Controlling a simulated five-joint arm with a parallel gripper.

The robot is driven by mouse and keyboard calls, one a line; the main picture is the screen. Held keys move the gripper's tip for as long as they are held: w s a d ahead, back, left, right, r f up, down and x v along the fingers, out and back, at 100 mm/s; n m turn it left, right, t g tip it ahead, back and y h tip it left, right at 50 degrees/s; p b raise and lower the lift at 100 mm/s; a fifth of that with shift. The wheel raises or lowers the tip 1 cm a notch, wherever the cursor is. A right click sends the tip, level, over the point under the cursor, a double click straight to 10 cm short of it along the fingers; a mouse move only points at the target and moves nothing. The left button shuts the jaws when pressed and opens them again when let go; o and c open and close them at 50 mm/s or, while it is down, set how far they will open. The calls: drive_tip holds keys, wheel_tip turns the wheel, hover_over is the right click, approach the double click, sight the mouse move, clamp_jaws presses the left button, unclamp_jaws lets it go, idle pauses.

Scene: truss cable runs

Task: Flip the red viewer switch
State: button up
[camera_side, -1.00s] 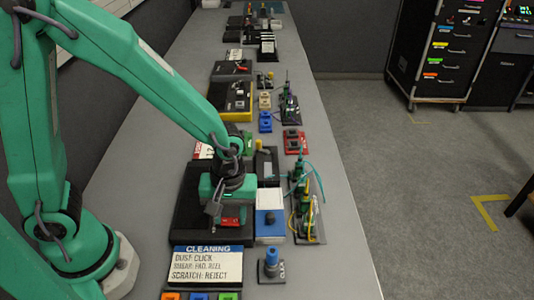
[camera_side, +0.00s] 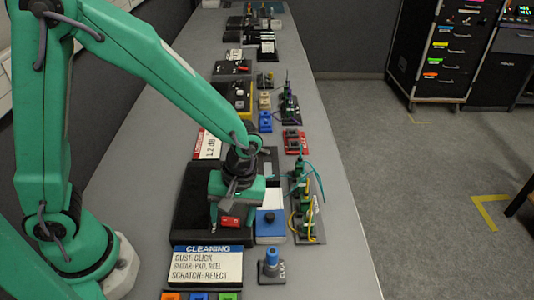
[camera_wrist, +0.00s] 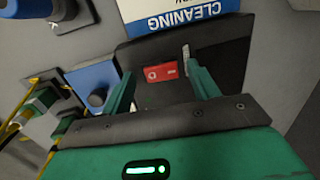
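The red viewer switch (camera_side: 231,220) is a small red rocker with white marks, set on a black viewer box (camera_side: 195,210). In the wrist view, the red switch (camera_wrist: 161,71) lies between and just beyond the two green fingertips, on the black box face (camera_wrist: 216,62). My gripper (camera_side: 234,212) is over the box, close to the switch in the side view. In the wrist view, my gripper (camera_wrist: 163,84) has its fingers wide apart with nothing between them. I cannot tell whether a finger touches the switch.
The cleaning sign (camera_side: 207,265) stands in front of the box. A blue-and-white box (camera_side: 270,228) and a green unit with yellow cables (camera_side: 305,215) stand to the right. A blue-topped post (camera_side: 271,262) is at front right. Several devices line the bench behind.

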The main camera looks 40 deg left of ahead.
sight(240, 220)
wheel_tip(240, 220, up, 8)
drive_tip(key=w, duration=0.1)
drive_tip(key=shift+w+d+f, duration=0.15)
drive_tip(key=shift+w+d, duration=0.05)
drive_tip(key=shift+d, duration=0.1)
idle(0.4)
drive_tip(key=s+a+r+m+t, duration=0.3)
drive_tip(key=a+r+m, duration=0.1)
drive_tip(key=a+r, duration=0.2)
drive_tip(key=s+a+r+m+t+h, duration=0.1)
drive_tip(key=s+a+r+m+t, duration=0.3)
drive_tip(key=a, duration=0.4)
drive_tip(key=shift+r+m+t, duration=0.3)
drive_tip(key=shift+r+m, duration=0.2)
drive_tip(key=shift+r, duration=0.65)
idle(0.4)
